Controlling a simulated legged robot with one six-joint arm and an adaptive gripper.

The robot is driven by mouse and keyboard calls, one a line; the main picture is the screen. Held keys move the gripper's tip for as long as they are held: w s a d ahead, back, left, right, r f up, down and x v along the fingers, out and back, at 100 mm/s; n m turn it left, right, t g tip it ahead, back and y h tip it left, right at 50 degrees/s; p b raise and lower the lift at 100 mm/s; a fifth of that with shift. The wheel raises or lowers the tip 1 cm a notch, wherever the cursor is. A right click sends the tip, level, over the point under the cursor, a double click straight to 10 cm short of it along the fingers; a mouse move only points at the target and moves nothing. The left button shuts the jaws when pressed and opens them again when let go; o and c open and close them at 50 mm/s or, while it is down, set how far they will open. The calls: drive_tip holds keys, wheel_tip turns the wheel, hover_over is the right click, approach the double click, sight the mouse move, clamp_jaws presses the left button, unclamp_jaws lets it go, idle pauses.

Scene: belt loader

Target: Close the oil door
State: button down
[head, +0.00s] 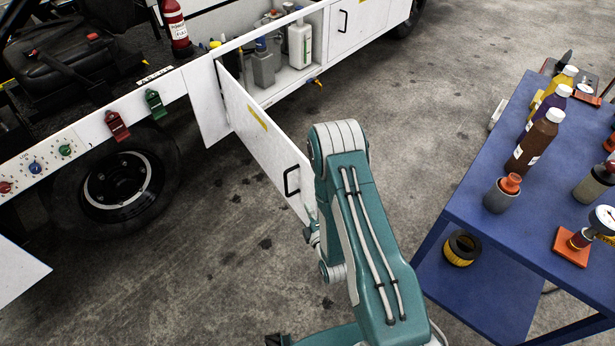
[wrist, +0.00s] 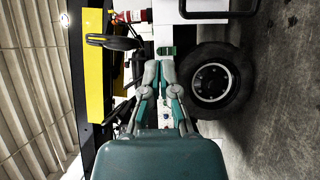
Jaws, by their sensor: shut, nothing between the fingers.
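The oil door (head: 262,140) is a white panel with a yellow label and a black handle (head: 291,182). In the head view it stands wide open, swung out from the compartment (head: 293,80) in the vehicle's side. My gripper (head: 313,237) is low beside the door's free edge, partly hidden by my arm; I cannot tell whether it touches the door. In the wrist view the gripper's fingers (wrist: 159,68) are together with nothing between them. A white panel with a black handle (wrist: 218,13) is at the top of that view, beyond the fingertips.
A wheel (head: 118,182) is left of the door. A blue table (head: 470,195) with several bottles stands at right. Bare concrete floor (head: 400,95) lies between table and vehicle.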

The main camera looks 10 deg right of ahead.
sight(311, 178)
drive_tip(key=shift+w+d, duration=0.55)
drive_tip(key=shift+w, duration=1.3)
drive_tip(key=shift+w+d, duration=0.5)
drive_tip(key=shift+w, duration=1.35)
drive_tip(key=shift+w+d, duration=0.55)
drive_tip(key=shift+w, duration=1.3)
